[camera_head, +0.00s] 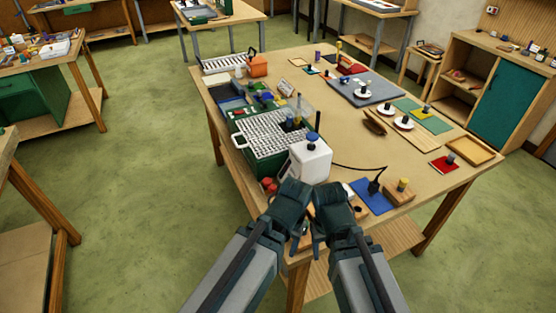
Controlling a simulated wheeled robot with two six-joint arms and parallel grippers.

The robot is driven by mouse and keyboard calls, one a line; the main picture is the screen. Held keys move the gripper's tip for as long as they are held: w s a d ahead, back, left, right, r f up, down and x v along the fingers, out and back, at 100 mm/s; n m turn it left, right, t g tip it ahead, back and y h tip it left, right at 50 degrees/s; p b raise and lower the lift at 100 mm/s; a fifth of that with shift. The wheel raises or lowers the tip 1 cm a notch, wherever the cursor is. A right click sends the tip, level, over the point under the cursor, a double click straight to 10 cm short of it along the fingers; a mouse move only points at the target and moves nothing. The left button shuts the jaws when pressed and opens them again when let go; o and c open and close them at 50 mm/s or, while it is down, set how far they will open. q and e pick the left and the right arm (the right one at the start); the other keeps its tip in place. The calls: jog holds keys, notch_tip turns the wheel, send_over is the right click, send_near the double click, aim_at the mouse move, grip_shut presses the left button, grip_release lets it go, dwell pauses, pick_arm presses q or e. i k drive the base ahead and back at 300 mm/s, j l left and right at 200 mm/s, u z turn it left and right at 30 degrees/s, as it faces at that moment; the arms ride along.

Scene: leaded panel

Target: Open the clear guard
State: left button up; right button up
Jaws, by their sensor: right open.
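A green box-shaped machine (237,131) with a pale grid top stands on the near left part of the wooden table. What looks like the clear guard (304,103) is a see-through panel at the grid's right side, close to a dark upright part with a yellow piece (298,112). It is small, and its exact tilt is hard to tell. My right gripper (318,234) is open at the table's near edge, apart from the guard. My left gripper (293,222) is close beside it, its fingers mostly hidden behind its own wrist.
A blue mat (373,197), a wooden block (398,194) and a dark cable lie to the right.

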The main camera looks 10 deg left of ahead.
aim_at(277, 98)
jog(key=k, duration=1.15)
jog(key=k+z, duration=0.1)
jog(key=z, duration=2.2)
jog(key=k+j, duration=0.2)
jog(key=j, duration=0.7)
jog(key=k+j, duration=0.15)
jog(key=j, duration=0.7)
jog(key=k+j, duration=0.2)
jog(key=j, duration=0.7)
jog(key=k+j, duration=0.15)
jog(key=j, duration=0.7)
jog(key=k+j, duration=0.2)
jog(key=j, duration=0.7)
jog(key=k+j, duration=0.15)
jog(key=j, duration=0.75)
jog(key=k+j, duration=0.2)
jog(key=j, duration=0.65)
jog(key=k+j, duration=0.15)
jog(key=j, duration=0.75)
jog(key=z, duration=0.05)
